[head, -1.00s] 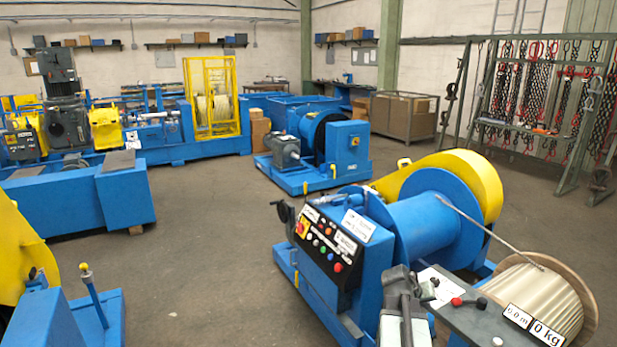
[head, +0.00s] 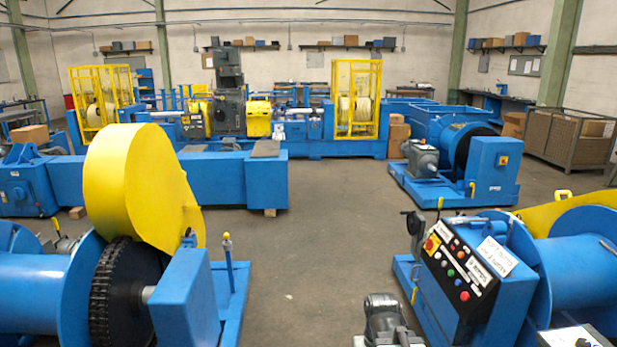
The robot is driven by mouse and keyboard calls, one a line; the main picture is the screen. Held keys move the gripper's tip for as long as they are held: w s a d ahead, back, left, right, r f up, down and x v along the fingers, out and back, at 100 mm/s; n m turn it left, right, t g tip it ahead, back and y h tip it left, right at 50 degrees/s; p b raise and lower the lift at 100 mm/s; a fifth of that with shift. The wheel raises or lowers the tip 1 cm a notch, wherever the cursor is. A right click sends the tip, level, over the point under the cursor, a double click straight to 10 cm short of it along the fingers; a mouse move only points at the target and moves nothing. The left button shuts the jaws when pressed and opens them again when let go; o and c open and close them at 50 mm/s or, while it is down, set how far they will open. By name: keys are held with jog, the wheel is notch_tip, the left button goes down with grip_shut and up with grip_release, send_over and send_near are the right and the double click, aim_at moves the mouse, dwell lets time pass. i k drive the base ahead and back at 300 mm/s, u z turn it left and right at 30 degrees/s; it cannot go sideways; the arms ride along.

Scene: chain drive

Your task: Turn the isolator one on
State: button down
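A red-and-yellow rotary switch (head: 431,244) sits at the upper left of a black sloped control panel (head: 455,275) on the blue winch at right. Several coloured buttons and white labels are on the panel; the label writing is too small to read surely. Another small yellow-and-red switch (head: 503,160) is on the blue box of the machine behind. I cannot tell which switch is isolator one. A dark grey part of my arm (head: 388,320) shows at the bottom, left of the panel and apart from it. My gripper's fingers cannot be made out.
A blue winch with a yellow guard (head: 130,180) and black chain wheel (head: 120,290) stands at left, with a yellow-topped lever (head: 228,245) beside it. A long blue machine (head: 300,140) crosses the back. Open floor (head: 320,230) lies between the winches.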

aim_at(429, 244)
jog(key=z, duration=2.4)
jog(key=k, duration=0.55)
jog(key=u, duration=1.75)
jog(key=i, duration=0.55)
jog(key=z, duration=0.05)
